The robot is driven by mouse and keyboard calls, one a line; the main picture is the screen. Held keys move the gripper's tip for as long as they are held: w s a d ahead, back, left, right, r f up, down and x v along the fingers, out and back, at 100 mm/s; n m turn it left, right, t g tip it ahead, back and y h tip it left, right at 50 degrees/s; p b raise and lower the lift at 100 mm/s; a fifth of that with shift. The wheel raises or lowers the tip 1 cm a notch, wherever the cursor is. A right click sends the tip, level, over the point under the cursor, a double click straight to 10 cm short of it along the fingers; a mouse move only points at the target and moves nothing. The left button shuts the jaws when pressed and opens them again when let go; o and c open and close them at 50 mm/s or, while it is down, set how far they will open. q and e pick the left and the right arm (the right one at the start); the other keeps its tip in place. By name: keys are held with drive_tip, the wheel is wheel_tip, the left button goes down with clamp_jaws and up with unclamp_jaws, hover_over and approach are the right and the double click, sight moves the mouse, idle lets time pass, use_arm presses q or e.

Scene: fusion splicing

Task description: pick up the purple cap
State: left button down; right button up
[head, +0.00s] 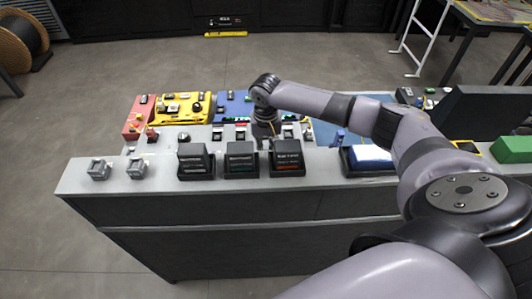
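I cannot make out a purple cap for certain; the small parts on the bench are too tiny to tell apart. My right arm reaches in from the right, and its wrist points down over the middle of the bench. The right gripper (267,130) is low behind the row of black boxes, in front of the blue mat (222,107). Its fingers are small and partly hidden, so I cannot tell whether they are open or hold anything. My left gripper is not in view.
Three black boxes (241,161) stand along the bench's front (330,178). Two grey clamps (98,170) sit at left. A yellow mat (180,116) and a red mat (136,108) hold small parts. A blue-and-white tray (368,158) and a green block (513,149) are at right.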

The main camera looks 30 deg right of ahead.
drive_tip(key=shift+c, duration=0.9)
drive_tip(key=shift+r, duration=0.15)
drive_tip(key=shift+r, duration=0.3)
wheel_tip(320, 180, up, 19)
drive_tip(key=b, duration=0.3)
drive_tip(key=shift+r, duration=0.1)
drive_tip(key=shift+o, duration=1.2)
clamp_jaws()
